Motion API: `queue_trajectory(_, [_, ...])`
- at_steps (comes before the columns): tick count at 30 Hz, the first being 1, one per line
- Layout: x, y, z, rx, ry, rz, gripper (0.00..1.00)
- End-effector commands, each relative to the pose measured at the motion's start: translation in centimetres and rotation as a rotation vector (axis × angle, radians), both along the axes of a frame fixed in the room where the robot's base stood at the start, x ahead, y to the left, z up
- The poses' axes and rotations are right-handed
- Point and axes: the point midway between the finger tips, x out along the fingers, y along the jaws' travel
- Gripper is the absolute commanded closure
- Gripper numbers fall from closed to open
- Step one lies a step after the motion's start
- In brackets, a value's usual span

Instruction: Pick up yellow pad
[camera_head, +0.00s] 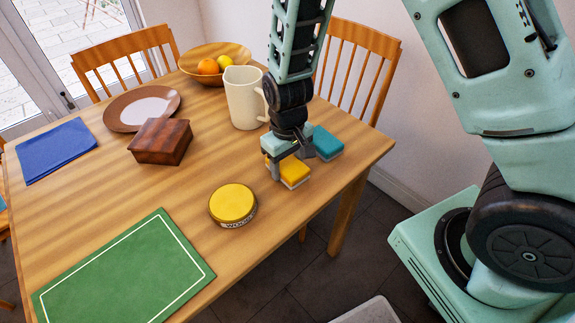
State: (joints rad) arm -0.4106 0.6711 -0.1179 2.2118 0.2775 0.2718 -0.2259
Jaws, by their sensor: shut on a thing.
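The yellow pad (295,172) is a small yellow block with a pale lower layer. It lies at the right part of the wooden table, near its front right edge. My gripper (284,168) points down from above and is shut on the yellow pad. A finger shows at the pad's left side; the other finger is partly hidden. The pad looks at or very close to the table surface; I cannot tell if it is lifted.
A teal pad (327,143) lies just behind the yellow one. A cream pitcher (243,100) stands behind left, and a round yellow tin (232,203) in front left. A wooden box (160,141), plate (118,112), fruit bowl (232,53), blue cloth (57,150) and green mat (125,275) are further off.

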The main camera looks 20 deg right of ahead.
Motion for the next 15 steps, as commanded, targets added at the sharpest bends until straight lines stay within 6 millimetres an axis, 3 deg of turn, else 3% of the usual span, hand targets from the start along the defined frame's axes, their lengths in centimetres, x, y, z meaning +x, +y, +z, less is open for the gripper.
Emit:
queue_trajectory(5, [0.1, 0.1, 1.4, 0.002, -0.003, 0.000, 0.67])
queue_trajectory(15, [0.1, 0.0, 7.9, 0.001, -0.004, 0.000, 0.67])
